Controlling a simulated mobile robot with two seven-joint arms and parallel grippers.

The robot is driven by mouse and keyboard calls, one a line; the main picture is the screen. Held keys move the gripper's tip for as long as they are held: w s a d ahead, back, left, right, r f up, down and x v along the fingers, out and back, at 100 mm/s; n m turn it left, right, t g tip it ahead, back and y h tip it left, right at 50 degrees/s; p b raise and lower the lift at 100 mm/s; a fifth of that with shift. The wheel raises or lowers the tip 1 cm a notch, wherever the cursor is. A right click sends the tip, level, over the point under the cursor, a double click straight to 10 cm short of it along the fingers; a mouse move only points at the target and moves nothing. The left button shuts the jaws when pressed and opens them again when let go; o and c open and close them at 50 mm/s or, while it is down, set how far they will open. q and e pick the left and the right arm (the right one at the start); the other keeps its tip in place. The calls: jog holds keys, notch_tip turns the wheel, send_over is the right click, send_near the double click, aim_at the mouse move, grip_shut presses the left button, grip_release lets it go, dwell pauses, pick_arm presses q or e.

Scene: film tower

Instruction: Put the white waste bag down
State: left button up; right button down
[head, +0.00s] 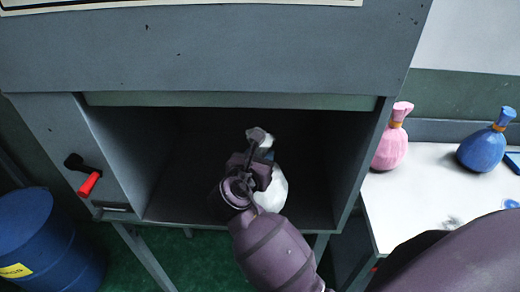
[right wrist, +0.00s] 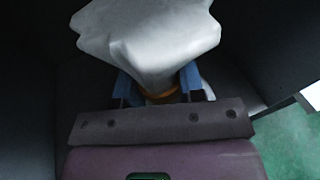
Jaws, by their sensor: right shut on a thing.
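The white waste bag (head: 271,188) is inside the open dark compartment of a grey cabinet (head: 230,45). My right gripper (head: 262,158) reaches into the compartment and is shut on the bag at its neck. In the right wrist view the white bag (right wrist: 150,40) fills the top middle, and an orange tie (right wrist: 160,95) shows between the blue fingers of my right gripper (right wrist: 160,88). The bag's lower part is partly hidden by my gripper, and I cannot tell whether it touches the compartment floor (head: 175,208). My left gripper is not in view.
A white table (head: 420,195) at the right holds a pink bag (head: 391,145) and a blue bag (head: 483,148). A red-handled lever (head: 88,184) sits on the cabinet's left front. A blue barrel (head: 45,240) stands at lower left. The compartment walls are close on both sides.

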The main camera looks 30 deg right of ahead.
jog(key=x, duration=1.7)
jog(key=shift+w+f+p, duration=0.15)
jog(key=shift+w+p, duration=0.05)
jog(key=shift+p, duration=0.15)
jog(key=shift+d, duration=0.1)
jog(key=c, duration=0.7)
grip_release()
jog(key=shift+f, duration=0.2)
jog(key=v, duration=1.2)
jog(key=shift+s+r, duration=0.1)
jog(key=shift+r, duration=0.15)
